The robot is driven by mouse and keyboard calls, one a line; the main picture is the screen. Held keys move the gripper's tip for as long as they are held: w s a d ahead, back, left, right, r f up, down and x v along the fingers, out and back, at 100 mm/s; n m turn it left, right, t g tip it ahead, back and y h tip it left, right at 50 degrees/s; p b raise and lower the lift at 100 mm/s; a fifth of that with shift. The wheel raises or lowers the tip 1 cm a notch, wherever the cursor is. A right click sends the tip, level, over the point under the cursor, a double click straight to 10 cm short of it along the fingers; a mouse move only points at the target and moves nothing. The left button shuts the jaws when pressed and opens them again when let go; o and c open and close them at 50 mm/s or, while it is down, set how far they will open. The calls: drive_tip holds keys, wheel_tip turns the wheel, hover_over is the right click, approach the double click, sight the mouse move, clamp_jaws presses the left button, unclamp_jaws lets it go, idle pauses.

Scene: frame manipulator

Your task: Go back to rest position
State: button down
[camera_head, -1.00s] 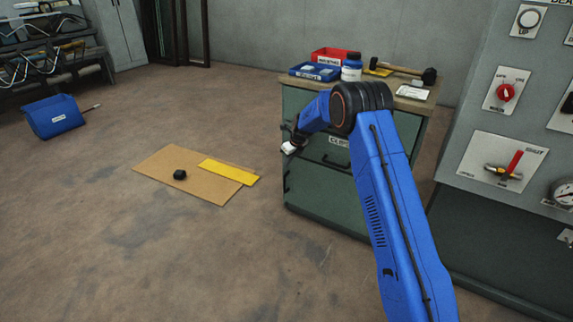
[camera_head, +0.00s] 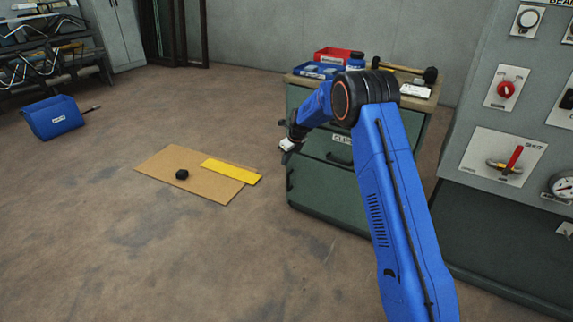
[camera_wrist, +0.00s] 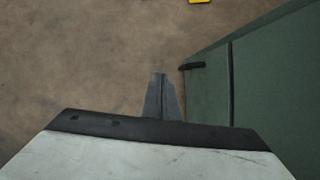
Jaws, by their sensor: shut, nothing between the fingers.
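My blue arm rises from the bottom right and bends at a black joint in front of the green drawer cabinet (camera_head: 330,190). My gripper (camera_head: 283,158) hangs at the arm's end, by the cabinet's left side, clear of the floor. In the wrist view my gripper (camera_wrist: 160,78) shows its grey fingers together, with nothing between them. The cabinet also shows at the right of the wrist view (camera_wrist: 265,85), with a dark handle (camera_wrist: 194,65) near the fingers. I cannot tell the exact gap between gripper and cabinet.
The cabinet top holds a red bin (camera_head: 330,55), a blue tray (camera_head: 316,71) and a hammer (camera_head: 405,70). A cardboard sheet (camera_head: 205,185) with a yellow strip (camera_head: 230,171) and black piece (camera_head: 182,174) lies on the floor. A control panel (camera_head: 480,105) stands right. The left floor is mostly clear.

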drive_tip(key=s+d+r+n, duration=0.3)
drive_tip(key=s+r, duration=0.5)
drive_tip(key=r, duration=0.3)
drive_tip(key=s+d+r+n, duration=0.35)
drive_tip(key=s+r, duration=0.35)
drive_tip(key=r, duration=0.3)
drive_tip(key=s+d+r+n+h, duration=0.1)
drive_tip(key=s+d+r+n, duration=0.3)
drive_tip(key=s, duration=0.5)
drive_tip(key=s+d+r+n, duration=0.1)
drive_tip(key=s+r+n, duration=0.3)
drive_tip(key=s, duration=0.5)
drive_tip(key=s+d+f+n, duration=0.1)
drive_tip(key=s+n, duration=0.3)
drive_tip(key=s, duration=0.7)
drive_tip(key=s+d+n+t+h, duration=0.1)
drive_tip(key=s+d+n, duration=0.3)
drive_tip(key=s, duration=0.8)
drive_tip(key=s+d+f+n+h, duration=0.1)
drive_tip(key=s+d+n, duration=0.2)
drive_tip(key=s, duration=0.9)
drive_tip(key=shift+d+f+n+t, duration=0.25)
drive_tip(key=shift+f+n+t, duration=0.05)
drive_tip(key=shift+n, duration=0.75)
drive_tip(key=shift+s, duration=0.1)
